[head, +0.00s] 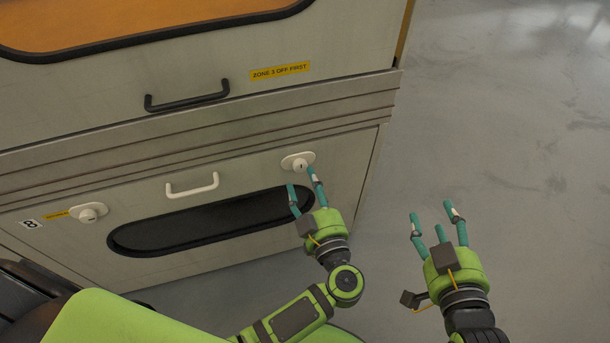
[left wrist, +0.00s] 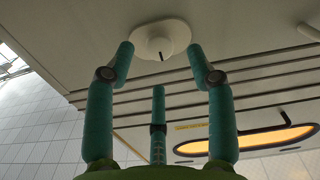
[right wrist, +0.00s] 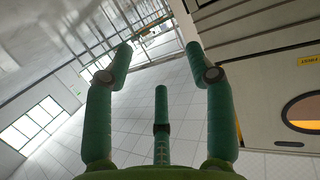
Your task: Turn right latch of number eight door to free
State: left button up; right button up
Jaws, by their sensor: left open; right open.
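The number eight door (head: 345,165) is the lower pale panel, with a dark oval window and an 8 label (head: 30,223) at its left. Its right latch (head: 298,162) is a white round knob on an oval plate. The left latch (head: 88,212) is a similar white knob. My left gripper (head: 302,180) is open, its fingertips just in front of the right latch. In the left wrist view the right latch (left wrist: 158,44) sits between and beyond the fingertips, with a dark mark on the knob; contact cannot be told. My right gripper (head: 432,212) is open and empty over the floor.
A white handle (head: 192,186) is above the dark window (head: 200,226). The upper door has a black handle (head: 187,97) and a yellow "ZONE 3 OFF FIRST" label (head: 280,70). Grey floor (head: 510,120) to the right is clear.

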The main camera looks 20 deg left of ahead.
aim_at(301, 169)
pick_arm(q)
jog(key=shift+b+x, duration=0.3)
jog(key=shift+x, duration=1.35)
pick_arm(e)
jog(key=shift+w+a+r+n+t+y, duration=0.1)
jog(key=shift+a+r+t+y, duration=0.15)
jog(key=shift+r+t, duration=0.4)
jog(key=shift+w+a+r+n+t+y, duration=0.1)
jog(key=shift+w+a+r+t+y, duration=0.15)
jog(key=shift+r, duration=0.75)
jog(key=shift+a+r+n+t+y, duration=0.1)
jog(key=shift+a+r+t+y, duration=0.15)
jog(key=shift+r+t, duration=0.4)
jog(key=shift+r, duration=0.15)
pick_arm(q)
grip_shut()
